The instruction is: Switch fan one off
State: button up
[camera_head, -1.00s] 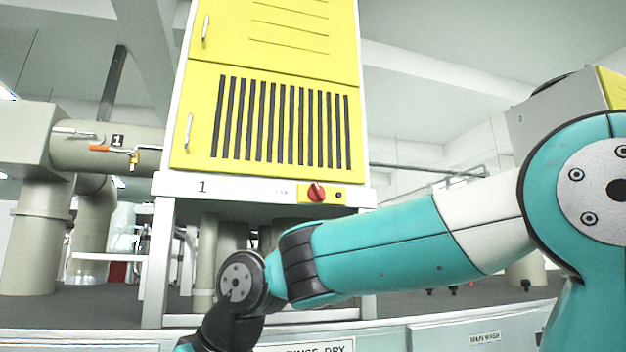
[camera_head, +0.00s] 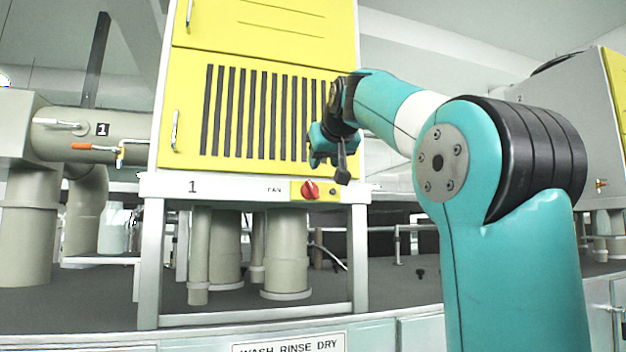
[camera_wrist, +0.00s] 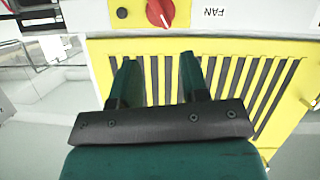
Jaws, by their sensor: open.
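The yellow cabinet (camera_head: 185,105) of fan one stands on a white frame marked 1. Its red rotary switch (camera_head: 309,189) sits on a yellow plate beside the word FAN, with a small black button (camera_head: 333,191) to its right. In the wrist view the red switch (camera_wrist: 160,12) shows upside down at the top, beyond the fingertips. My gripper (camera_head: 342,176) is in front of the cabinet, just above and right of the switch, apart from it. In the wrist view my gripper (camera_wrist: 157,60) has its two fingers spread with nothing between them.
A grey pipe (camera_head: 75,140) marked 1 with an orange-handled valve (camera_head: 95,148) is at the left. Vertical pipes (camera_head: 287,255) stand below the cabinet between the frame legs. Another grey and yellow unit (camera_head: 570,125) stands at the right, behind my arm.

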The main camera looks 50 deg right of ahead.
aim_at(313, 185)
jog(key=p+x, duration=0.3)
jog(key=x, duration=0.7)
jog(key=shift+p, duration=0.35)
jog(key=shift+w+d+f, duration=0.25)
jog(key=shift+w+d, duration=0.05)
jog(key=shift+w, duration=0.15)
